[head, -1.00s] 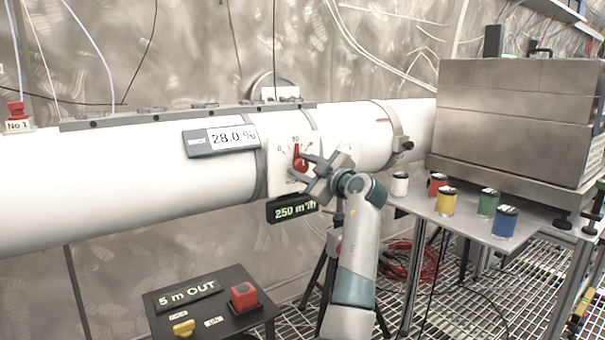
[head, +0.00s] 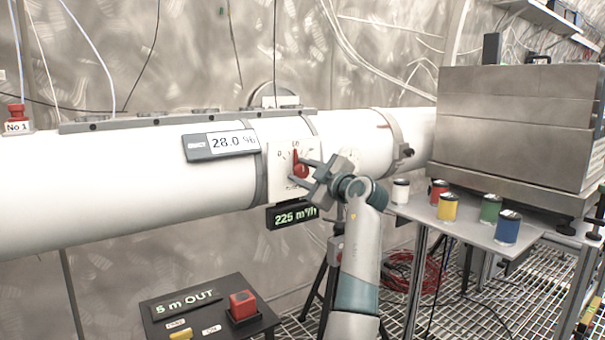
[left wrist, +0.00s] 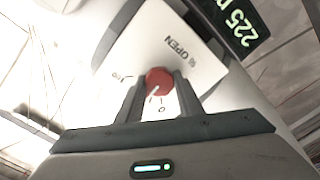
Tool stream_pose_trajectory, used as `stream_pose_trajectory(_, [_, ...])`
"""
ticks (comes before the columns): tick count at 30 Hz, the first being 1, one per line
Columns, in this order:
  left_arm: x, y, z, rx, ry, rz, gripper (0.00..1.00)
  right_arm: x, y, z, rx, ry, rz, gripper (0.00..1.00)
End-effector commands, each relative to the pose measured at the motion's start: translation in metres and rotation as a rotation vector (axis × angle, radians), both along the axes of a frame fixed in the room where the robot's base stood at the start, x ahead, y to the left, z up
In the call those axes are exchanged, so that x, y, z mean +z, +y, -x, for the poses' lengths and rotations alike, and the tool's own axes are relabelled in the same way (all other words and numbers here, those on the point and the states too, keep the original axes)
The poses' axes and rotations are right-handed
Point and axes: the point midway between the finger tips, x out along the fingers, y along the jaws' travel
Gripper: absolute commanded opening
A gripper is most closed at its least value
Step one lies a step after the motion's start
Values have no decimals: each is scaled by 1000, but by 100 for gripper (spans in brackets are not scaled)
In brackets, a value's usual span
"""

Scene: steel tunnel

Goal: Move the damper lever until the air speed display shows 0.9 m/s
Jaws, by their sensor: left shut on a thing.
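The damper lever is a red knob with a pointer (head: 297,157) on a white scale plate (head: 279,160) on the white duct. Its pointer stands nearly upright in the head view. My left gripper (head: 305,172) is shut on the red lever. In the left wrist view its two fingers (left wrist: 160,95) stand on either side of the round red knob (left wrist: 158,80), under the printing "% OPEN". The black display (head: 292,215) below the plate reads 225 m³/h in green. No display in m/s shows. My right gripper is out of view.
A black box (head: 175,320) marked "5 m OUT" with a red button (head: 242,305) is below. Several coloured pots, including a blue one (head: 508,228), stand on the right-hand table beside a steel box (head: 515,120).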

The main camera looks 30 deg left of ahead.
Motion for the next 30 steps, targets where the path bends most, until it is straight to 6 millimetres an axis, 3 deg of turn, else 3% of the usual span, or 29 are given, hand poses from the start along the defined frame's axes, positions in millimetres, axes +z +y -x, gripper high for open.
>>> stream_pose_trajectory(3, [1, 1, 0, 0, -1, -1, 11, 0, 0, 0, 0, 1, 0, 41])
stream_pose_trajectory(4, [1, 1, 0, 0, -1, -1, 36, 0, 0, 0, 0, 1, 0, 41])
stream_pose_trajectory(6, [1, 0, 0, 0, -1, -1, 52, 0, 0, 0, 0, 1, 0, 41])
stream_pose_trajectory(20, [0, -4, 2, 0, 1, 0, 52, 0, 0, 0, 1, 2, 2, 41])
stream_pose_trajectory(30, [0, -45, 18, -2, -1, 1, 52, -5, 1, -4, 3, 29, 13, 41])
